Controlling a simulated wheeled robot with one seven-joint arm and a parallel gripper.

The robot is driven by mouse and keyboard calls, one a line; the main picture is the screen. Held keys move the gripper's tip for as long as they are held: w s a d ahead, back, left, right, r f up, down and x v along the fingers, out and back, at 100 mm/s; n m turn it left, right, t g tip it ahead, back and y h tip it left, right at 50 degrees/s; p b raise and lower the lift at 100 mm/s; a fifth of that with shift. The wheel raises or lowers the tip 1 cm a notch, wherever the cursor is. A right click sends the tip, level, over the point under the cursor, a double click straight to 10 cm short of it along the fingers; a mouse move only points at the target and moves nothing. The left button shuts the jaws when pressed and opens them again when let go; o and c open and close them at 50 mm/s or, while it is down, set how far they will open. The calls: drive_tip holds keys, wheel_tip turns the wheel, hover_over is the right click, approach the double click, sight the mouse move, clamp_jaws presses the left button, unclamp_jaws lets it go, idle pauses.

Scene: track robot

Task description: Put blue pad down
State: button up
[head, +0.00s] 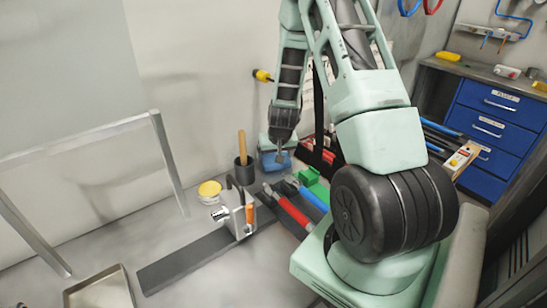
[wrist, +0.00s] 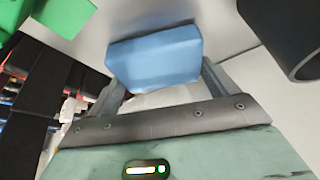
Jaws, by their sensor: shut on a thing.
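My gripper (wrist: 155,78) is shut on the blue pad (wrist: 155,56), a soft-looking light blue block that spans the space between the two fingers in the wrist view. In the head view the blue pad (head: 276,161) shows at the end of my arm, low over the back of the grey work surface, close to the wall. The arm hides part of it. I cannot tell whether the pad touches the surface.
A dark cup (head: 243,170) with a wooden handle stands just left of the pad. A yellow round lid (head: 209,190), a clamp-like fixture (head: 237,214) and a green block (head: 308,176) are close by. Blue drawers (head: 492,125) stand at right.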

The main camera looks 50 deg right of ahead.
drive_tip(key=shift+s+r, duration=0.15)
drive_tip(key=shift+f, duration=0.25)
drive_tip(key=o, duration=0.9)
drive_tip(key=shift+c, duration=0.2)
drive_tip(key=shift+r, duration=0.1)
drive_tip(key=shift+r, duration=0.25)
drive_tip(key=v, duration=1.1)
drive_tip(key=shift+r, duration=0.35)
drive_tip(key=shift+a, duration=0.1)
